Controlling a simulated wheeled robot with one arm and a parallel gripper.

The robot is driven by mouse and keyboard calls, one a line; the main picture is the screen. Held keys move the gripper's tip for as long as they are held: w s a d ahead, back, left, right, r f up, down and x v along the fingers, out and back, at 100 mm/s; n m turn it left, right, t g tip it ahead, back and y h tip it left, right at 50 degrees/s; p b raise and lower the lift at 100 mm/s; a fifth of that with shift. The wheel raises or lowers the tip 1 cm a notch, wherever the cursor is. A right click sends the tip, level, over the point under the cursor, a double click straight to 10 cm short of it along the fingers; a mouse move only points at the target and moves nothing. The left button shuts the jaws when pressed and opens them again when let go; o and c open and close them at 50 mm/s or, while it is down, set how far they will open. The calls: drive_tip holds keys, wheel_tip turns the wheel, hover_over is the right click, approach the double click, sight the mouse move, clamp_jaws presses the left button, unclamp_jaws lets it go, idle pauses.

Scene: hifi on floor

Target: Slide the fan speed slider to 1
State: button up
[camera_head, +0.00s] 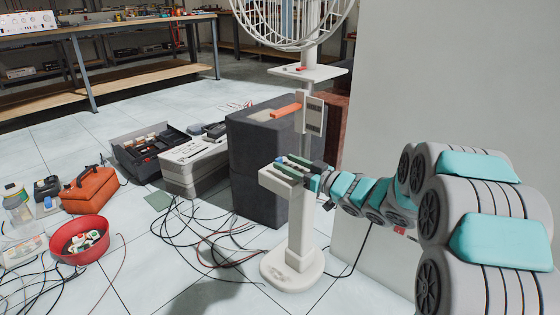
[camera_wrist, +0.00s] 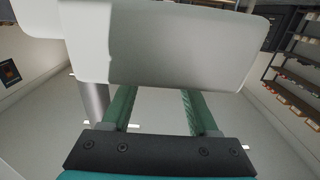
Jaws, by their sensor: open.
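A white stand fan (camera_head: 291,33) rises behind the middle of the head view. Its pole carries a flat plate (camera_head: 322,72) with a small orange-red piece on it. Lower down are a pale upright panel (camera_head: 315,115) and an orange bar (camera_head: 286,110) beside it. I cannot tell which piece is the speed slider. My gripper (camera_head: 300,166) is at a white head (camera_head: 281,178) on a lower post with a round base. In the wrist view my open gripper (camera_wrist: 156,92) has nothing visible between its fingers. A white block (camera_wrist: 180,45) fills the space beyond the fingertips.
A dark cabinet (camera_head: 255,160) stands close behind the post. Loose cables (camera_head: 205,235) lie on the floor to its left. A red bowl (camera_head: 80,240), an orange case (camera_head: 90,190) and open toolboxes are farther left. A grey wall (camera_head: 455,80) is at right.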

sight(280, 160)
drive_tip(key=shift+x, duration=2.05)
drive_tip(key=shift+c, duration=0.2)
clamp_jaws()
